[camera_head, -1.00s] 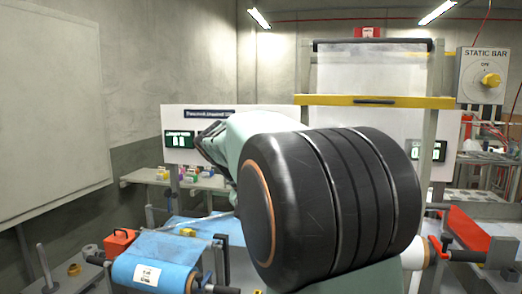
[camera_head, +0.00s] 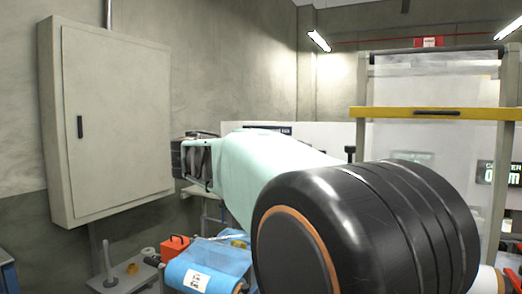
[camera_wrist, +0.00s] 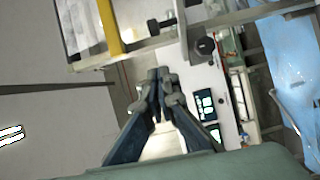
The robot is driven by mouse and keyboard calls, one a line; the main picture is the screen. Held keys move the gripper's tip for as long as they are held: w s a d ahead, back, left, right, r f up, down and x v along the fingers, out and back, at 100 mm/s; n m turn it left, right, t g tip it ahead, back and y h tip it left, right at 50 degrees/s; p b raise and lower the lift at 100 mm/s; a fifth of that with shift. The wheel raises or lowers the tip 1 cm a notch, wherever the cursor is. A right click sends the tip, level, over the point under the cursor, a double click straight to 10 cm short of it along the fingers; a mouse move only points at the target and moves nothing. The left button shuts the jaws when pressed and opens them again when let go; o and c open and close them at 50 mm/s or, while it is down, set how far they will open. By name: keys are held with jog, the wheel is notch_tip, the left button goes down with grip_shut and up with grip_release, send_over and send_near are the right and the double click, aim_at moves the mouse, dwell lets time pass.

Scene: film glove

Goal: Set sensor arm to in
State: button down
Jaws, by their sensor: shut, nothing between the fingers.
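My gripper (camera_wrist: 160,85) shows in the wrist view with its dark fingers together at the tips, empty. In the head view, the dark end of my arm (camera_head: 192,160) points left, in front of the grey wall and beside the cabinet; its fingertips are hard to make out. I cannot surely pick out the sensor arm in either view. A small black knob-like part (camera_wrist: 205,45) on the machine frame lies up and right of the fingertips in the wrist view, apart from them. My arm hides much of the machine's middle.
A grey wall cabinet (camera_head: 115,120) stands at left. A blue film roll (camera_head: 197,276) and an orange box (camera_head: 174,246) lie below my arm. A yellow crossbar (camera_head: 436,113) spans the film frame at right. Blue film (camera_wrist: 290,75) shows in the wrist view.

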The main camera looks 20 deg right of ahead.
jog(key=d+p, duration=0.1)
jog(key=d, duration=0.8)
jog(key=shift+s+d+f, duration=0.2)
jog(key=shift+d, duration=0.05)
jog(key=shift+s, duration=0.1)
